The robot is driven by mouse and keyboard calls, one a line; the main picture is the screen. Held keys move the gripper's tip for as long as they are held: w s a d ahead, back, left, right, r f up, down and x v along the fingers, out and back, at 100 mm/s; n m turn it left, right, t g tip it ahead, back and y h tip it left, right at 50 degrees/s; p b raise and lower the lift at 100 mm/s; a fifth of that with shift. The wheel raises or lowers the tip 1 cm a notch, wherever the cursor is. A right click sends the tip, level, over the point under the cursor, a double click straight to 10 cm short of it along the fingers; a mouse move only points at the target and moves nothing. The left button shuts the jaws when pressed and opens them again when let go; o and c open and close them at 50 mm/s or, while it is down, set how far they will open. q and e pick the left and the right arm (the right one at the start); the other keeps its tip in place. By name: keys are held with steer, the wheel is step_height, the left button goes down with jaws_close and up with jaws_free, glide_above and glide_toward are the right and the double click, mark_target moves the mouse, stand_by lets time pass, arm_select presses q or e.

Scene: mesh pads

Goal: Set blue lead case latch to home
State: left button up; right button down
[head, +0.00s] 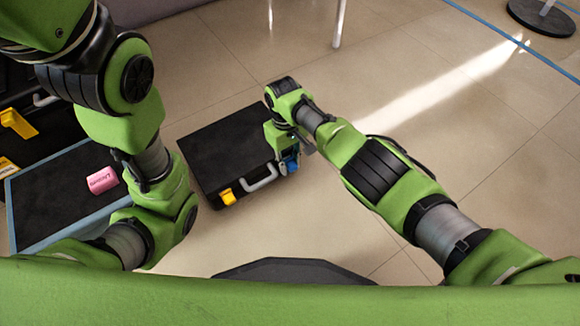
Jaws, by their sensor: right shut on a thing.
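A black case (225,150) lies flat on the tiled floor, in the middle left of the head view. Its front edge carries a yellow latch (228,197), a pale handle (262,179) and a blue latch (291,166) at the right corner. My right gripper (290,160) is at that corner, shut on the blue latch, and partly hides it. The exact angle of the blue latch cannot be told. My left arm reaches up and out at the left edge, and its gripper is out of view.
A blue-edged dark mat (50,205) with a pink block (102,180) lies left of the case. Another dark case with yellow latches (18,123) is at the far left. The floor to the right is open, with a stand base (543,17) at the top right.

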steer(key=shift+w, duration=0.1)
stand_by(0.3)
steer(key=c, duration=1.8)
jaws_free()
steer(key=shift+a+f, duration=0.1)
steer(key=shift+c, duration=0.2)
step_height(320, 180, up, 12)
steer(key=w, duration=0.1)
steer(key=shift+a, duration=0.4)
